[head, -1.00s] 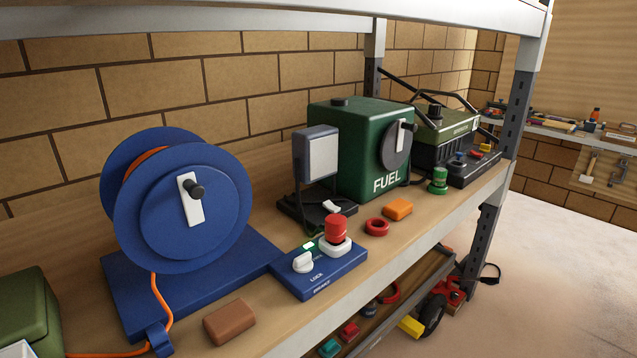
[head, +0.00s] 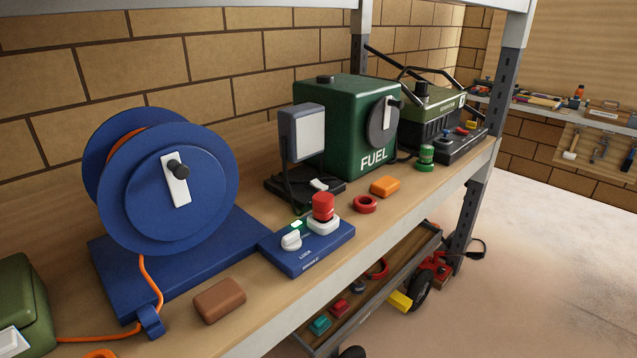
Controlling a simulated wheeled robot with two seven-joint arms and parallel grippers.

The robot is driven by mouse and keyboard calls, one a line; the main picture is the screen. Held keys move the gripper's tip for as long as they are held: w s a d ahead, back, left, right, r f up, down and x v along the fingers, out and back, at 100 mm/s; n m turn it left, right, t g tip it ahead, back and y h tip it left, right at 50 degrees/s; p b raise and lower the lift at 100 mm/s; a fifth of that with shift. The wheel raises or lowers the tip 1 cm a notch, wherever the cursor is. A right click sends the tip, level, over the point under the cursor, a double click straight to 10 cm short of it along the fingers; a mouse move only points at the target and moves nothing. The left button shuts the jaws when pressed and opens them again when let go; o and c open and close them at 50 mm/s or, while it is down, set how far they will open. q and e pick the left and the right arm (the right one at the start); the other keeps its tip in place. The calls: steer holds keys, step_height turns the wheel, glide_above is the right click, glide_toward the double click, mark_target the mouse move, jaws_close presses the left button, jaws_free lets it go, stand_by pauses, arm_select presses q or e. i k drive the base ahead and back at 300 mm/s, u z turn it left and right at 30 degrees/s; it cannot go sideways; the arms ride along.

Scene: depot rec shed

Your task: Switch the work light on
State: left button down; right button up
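The work light (head: 303,132) stands on the shelf between the blue reel and the green fuel box, its pale square panel facing right. Its black base (head: 290,187) carries a small white rocker switch (head: 319,185) at the front right. The panel looks grey-white; I cannot tell from it whether the lamp is lit. Neither of my grippers shows in the head view.
A blue box with a red button (head: 323,206) and a white knob (head: 291,240) sits just in front of the lamp. Blue cable reel (head: 210,205), brown block (head: 219,301), red ring (head: 365,204), orange block (head: 385,187) and green fuel box (head: 335,115) crowd the shelf. Open floor lies right.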

mark_target(316, 183)
steer(key=z, duration=0.65)
steer(key=i, duration=1.25)
steer(key=u, duration=0.55)
